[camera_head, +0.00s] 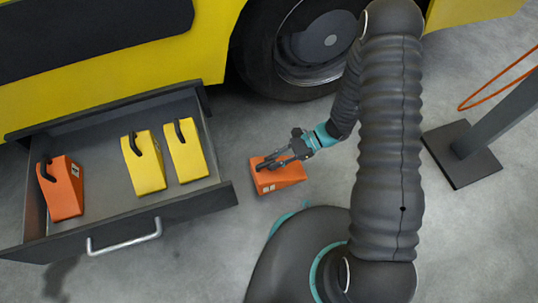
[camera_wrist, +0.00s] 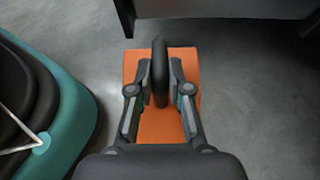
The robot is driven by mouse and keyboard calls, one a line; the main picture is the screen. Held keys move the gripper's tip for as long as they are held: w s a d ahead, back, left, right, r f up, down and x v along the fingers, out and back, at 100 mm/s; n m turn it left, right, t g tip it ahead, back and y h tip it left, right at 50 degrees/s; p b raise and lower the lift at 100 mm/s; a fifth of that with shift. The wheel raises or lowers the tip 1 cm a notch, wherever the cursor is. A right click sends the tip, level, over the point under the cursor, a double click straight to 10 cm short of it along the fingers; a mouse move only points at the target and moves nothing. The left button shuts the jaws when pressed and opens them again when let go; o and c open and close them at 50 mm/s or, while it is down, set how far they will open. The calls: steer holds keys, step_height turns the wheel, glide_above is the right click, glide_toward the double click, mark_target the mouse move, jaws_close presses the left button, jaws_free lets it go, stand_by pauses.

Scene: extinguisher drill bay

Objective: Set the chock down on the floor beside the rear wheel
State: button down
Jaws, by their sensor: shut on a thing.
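An orange wedge chock (camera_head: 282,177) with a dark loop handle is in my gripper, between the open drawer and my base. My gripper (camera_head: 280,161) is shut on the chock's handle. The wrist view shows the fingers (camera_wrist: 160,92) on either side of the black handle, with the orange chock (camera_wrist: 160,128) below. The head view does not settle whether the chock touches the floor. The dark wheel (camera_head: 262,65) of the yellow vehicle is up from the chock in the head view, with grey floor between them.
An open drawer (camera_head: 222,201) at left holds another orange chock (camera_head: 65,195) and two yellow chocks, one (camera_head: 147,165) beside the other (camera_head: 188,155). A dark stand with a flat base (camera_head: 475,172) is at right. Bare floor (camera_head: 235,110) lies by the wheel.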

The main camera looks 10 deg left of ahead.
steer(key=w+a+f+b, duration=0.2)
steer(key=w+a+f, duration=0.2)
steer(key=w+f, duration=0.4)
steer(key=shift+f, duration=0.7)
steer(key=shift+a+f, duration=0.1)
steer(key=c, duration=1.1)
jaws_free()
